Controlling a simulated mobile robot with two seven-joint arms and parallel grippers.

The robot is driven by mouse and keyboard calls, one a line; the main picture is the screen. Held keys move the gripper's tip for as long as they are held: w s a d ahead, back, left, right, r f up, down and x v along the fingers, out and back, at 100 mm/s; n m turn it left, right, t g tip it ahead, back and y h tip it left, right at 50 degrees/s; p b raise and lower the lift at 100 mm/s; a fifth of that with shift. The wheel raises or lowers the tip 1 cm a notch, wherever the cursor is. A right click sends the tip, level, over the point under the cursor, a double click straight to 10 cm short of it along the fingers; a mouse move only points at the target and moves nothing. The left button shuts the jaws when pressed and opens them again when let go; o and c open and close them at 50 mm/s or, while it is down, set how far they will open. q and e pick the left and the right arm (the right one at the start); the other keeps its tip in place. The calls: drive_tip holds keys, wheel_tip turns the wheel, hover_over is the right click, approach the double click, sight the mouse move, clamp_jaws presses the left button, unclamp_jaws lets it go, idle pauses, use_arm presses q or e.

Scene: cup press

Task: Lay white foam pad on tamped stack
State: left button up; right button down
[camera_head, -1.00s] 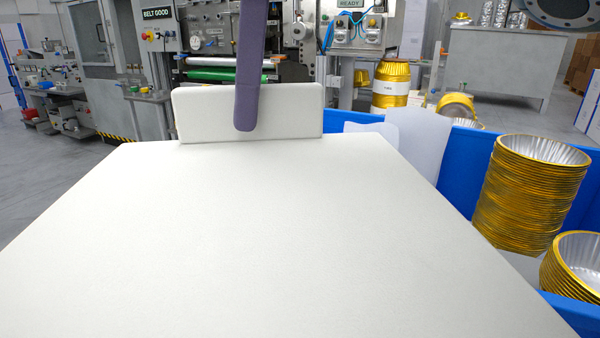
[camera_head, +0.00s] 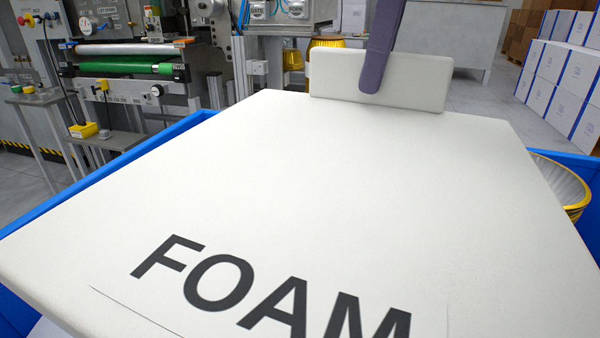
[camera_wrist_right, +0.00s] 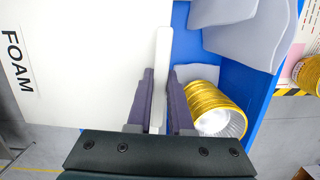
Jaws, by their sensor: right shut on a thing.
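The white foam pad (camera_head: 330,180) fills most of the head view, with the printed word FOAM toward its near edge. An upright white tab (camera_head: 425,80) stands along its far edge. My right gripper (camera_head: 372,84) is shut on this tab; in the head view only one purple finger shows. In the right wrist view both fingers (camera_wrist_right: 161,75) stand either side of the tab, with the pad (camera_wrist_right: 85,60) on the left. A stack of gold foil cups (camera_wrist_right: 205,100) lies beside the tab, partly hidden by a finger. My left gripper is not in view.
A blue bin (camera_head: 130,160) surrounds the pad's area, its walls showing at left and right. A gold-rimmed cup stack (camera_head: 562,185) shows just past the pad's right edge. Grey-white sheets (camera_wrist_right: 245,40) stand in the bin. Machines and boxes (camera_head: 560,80) are farther back.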

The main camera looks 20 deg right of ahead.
wheel_tip(320, 180, down, 19)
drive_tip(key=b, duration=0.2)
drive_tip(key=shift+s+a+f, duration=0.15)
drive_tip(key=shift+f, duration=0.15)
drive_tip(key=c, duration=0.8)
unclamp_jaws()
